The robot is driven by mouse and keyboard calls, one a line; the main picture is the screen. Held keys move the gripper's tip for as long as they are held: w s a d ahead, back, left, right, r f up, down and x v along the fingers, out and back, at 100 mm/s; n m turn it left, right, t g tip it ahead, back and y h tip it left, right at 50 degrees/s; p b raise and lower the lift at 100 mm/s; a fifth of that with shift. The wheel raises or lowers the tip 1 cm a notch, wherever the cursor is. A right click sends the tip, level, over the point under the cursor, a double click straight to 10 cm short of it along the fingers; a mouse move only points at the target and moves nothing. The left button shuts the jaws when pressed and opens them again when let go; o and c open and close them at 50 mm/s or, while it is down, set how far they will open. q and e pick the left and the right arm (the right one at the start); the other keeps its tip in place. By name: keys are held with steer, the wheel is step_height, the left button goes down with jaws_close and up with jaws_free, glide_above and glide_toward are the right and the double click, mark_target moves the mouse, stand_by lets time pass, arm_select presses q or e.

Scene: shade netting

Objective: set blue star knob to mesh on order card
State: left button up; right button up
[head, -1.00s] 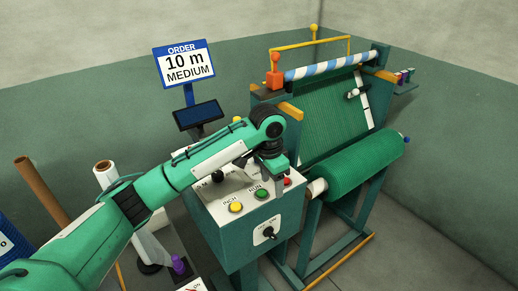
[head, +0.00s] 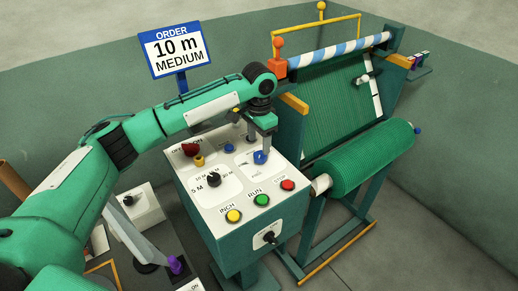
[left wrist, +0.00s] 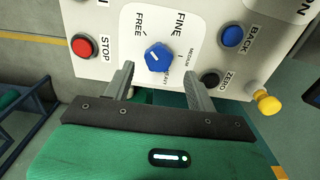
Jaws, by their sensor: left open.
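The order card (head: 175,49) reads 10 m MEDIUM. The blue star knob (head: 261,157) sits on the white top of the control console, at the right side beyond the push buttons. In the left wrist view the knob (left wrist: 158,57) has FREE, FINE, MEDIUM and HEAVY printed around it. Its white mark appears to point toward FREE. My left gripper (head: 263,143) is open just above the knob. In the left wrist view its fingers (left wrist: 158,78) stand either side of the knob, apart from it. My right gripper is out of view.
Close to the knob are a red STOP button (head: 288,185), a green RUN button (head: 261,200), a yellow INCH button (head: 233,216), a black length dial (head: 213,179) and a blue BACK button (left wrist: 231,36). A green netting roll (head: 365,158) lies right of the console.

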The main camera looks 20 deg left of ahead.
mark_target(259, 155)
arm_select(q)
step_height(259, 155, down, 4)
steer(key=shift+s+p, duration=0.15)
steer(key=shift+p, duration=0.25)
steer(key=shift+f, duration=0.7)
steer(key=c, duration=1)
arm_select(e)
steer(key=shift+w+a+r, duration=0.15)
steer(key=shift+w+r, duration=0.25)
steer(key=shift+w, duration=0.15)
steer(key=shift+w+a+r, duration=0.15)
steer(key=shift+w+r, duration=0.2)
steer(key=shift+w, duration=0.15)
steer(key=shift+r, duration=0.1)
